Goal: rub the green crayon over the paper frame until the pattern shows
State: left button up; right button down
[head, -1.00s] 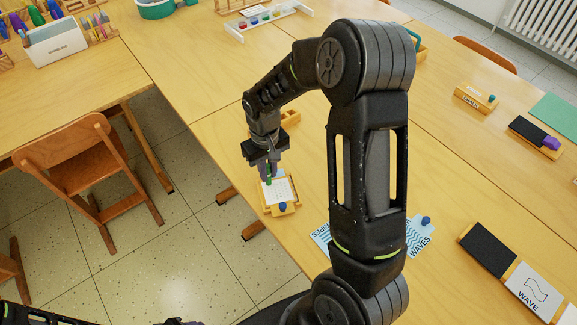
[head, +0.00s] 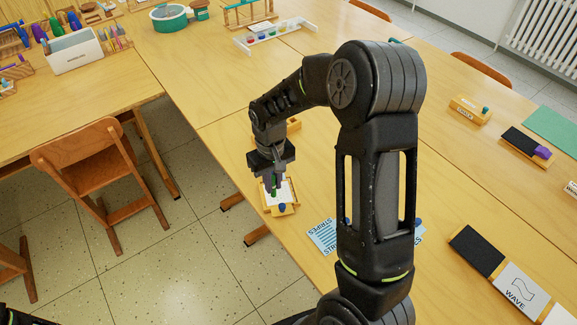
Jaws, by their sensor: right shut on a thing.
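The paper frame (head: 293,209) is a small yellow wooden holder near the table's left edge, with a white sheet (head: 285,190) in it and a blue knob (head: 282,207) at its front. My right gripper (head: 271,181) is over the frame, pointing down, shut on the upright green crayon (head: 274,188). The crayon's lower end is over the sheet; I cannot tell whether it touches. The gripper and crayon hide part of the sheet, and no pattern is readable on it. My left gripper is not in view.
Blue printed cards (head: 322,236) lie right of the frame, partly behind my right arm. A black pad (head: 477,250) and a white wave card (head: 522,287) lie at the right. A wooden box (head: 291,127) stands behind the gripper. A chair (head: 85,160) stands at left.

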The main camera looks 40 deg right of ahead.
jog(key=shift+r+p, duration=1.35)
jog(key=shift+r, duration=1.1)
jog(key=shift+f, duration=0.1)
